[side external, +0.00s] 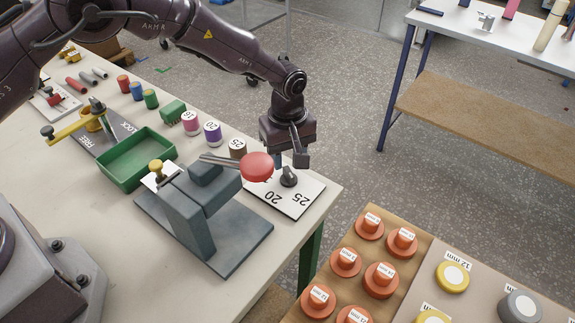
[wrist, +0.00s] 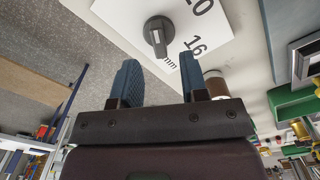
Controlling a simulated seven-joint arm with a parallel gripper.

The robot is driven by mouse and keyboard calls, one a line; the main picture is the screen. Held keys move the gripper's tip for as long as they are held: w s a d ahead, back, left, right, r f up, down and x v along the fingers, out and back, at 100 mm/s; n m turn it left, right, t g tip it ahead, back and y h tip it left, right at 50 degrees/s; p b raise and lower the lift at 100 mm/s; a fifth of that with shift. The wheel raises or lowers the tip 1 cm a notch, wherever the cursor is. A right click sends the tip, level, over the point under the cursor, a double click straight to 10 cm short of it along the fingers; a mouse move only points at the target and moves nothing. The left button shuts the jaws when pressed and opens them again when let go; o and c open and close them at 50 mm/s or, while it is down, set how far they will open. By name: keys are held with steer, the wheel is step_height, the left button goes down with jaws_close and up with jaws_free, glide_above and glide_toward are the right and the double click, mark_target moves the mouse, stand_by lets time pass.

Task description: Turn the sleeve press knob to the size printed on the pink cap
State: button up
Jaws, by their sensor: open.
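The dark sleeve press knob (side external: 289,177) sits on a white dial plate (side external: 303,201) at the table's corner. The plate shows 20 and 25 in the side view. In the wrist view, 16 mm and 20 show right of the knob (wrist: 158,32), and its white pointer line faces down the picture, to the left of the 16. The pink cap (side external: 191,123) stands in a row on the table; its print looks like 16 but is small. My gripper (wrist: 158,60) is open and empty, its fingertips close to the knob and apart from it.
The grey press with a red ball handle (side external: 257,167) stands left of the knob. Purple (side external: 213,133) and brown (side external: 238,148) caps stand behind it. A green tray (side external: 137,160) lies further left. A board of orange knobs (side external: 381,279) is at the front right.

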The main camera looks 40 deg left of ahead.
mark_target(288, 169)
steer(key=shift+f, duration=1.8)
jaws_close()
